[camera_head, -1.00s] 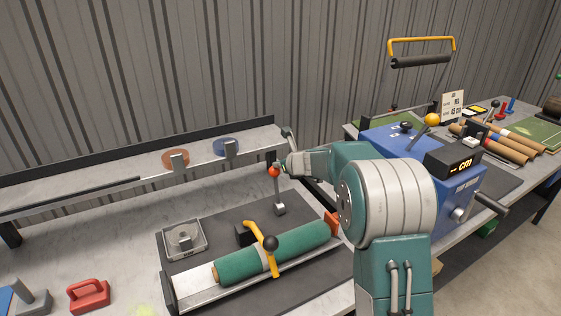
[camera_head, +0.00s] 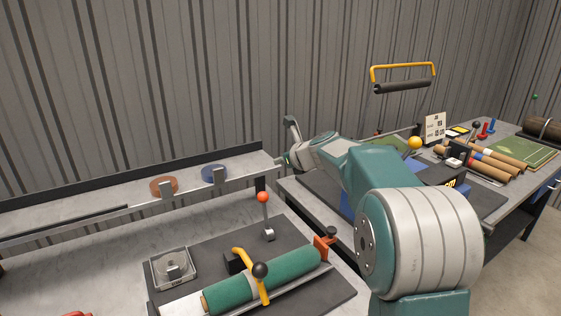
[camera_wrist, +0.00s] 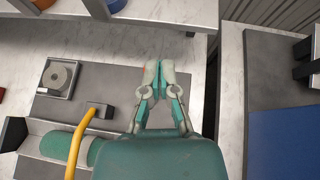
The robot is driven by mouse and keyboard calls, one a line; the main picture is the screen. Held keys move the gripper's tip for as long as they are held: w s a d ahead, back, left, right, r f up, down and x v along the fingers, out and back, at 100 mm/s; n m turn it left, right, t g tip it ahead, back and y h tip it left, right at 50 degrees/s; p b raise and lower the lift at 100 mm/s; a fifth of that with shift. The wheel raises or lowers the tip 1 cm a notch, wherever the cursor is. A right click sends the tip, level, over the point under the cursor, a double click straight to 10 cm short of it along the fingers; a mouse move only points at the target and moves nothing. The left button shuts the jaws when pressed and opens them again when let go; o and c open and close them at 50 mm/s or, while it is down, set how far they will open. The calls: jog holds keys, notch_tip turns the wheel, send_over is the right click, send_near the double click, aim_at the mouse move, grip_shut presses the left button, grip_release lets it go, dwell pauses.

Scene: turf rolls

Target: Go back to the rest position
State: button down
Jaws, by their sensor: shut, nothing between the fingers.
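My gripper (camera_wrist: 159,75) shows in the wrist view with its two fingertips together and nothing between them. It is above the bench, to the right of the green turf roll's cradle. In the head view my gripper (camera_head: 289,140) is up beside the right end of the shelf, mostly hidden behind my own wrist. The green turf roll (camera_head: 285,274) lies in a metal cradle under a yellow clamp handle (camera_head: 245,262) with a black knob. The clamp handle also shows in the wrist view (camera_wrist: 82,130).
A red-knobbed lever (camera_head: 264,199) stands behind the roll. The shelf (camera_head: 125,195) holds orange tape (camera_head: 164,186) and blue tape (camera_head: 214,173). A second bench at right carries brown rolls (camera_head: 497,157).

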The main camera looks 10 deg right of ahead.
jog(key=s+a+r+n+g+h, duration=0.1)
jog(key=s+a+n+g, duration=0.1)
jog(key=s+n, duration=0.75)
jog(key=s+a+r+n+g, duration=0.1)
jog(key=s+a+n, duration=0.1)
jog(key=s+n, duration=0.8)
jog(key=s+d+f+n+h, duration=0.1)
jog(key=s+f+n, duration=0.1)
jog(key=s, duration=0.6)
jog(key=s+d+f+n+g+h, duration=0.1)
jog(key=s+f+n+h, duration=0.1)
jog(key=s+n, duration=0.3)
jog(key=s+d+f+n+g+h, duration=0.1)
jog(key=s+f+n, duration=0.2)
jog(key=s, duration=0.8)
jog(key=shift+s+d+f+n, duration=0.25)
jog(key=shift+d+f+n, duration=0.1)
jog(key=shift+f, duration=0.1)
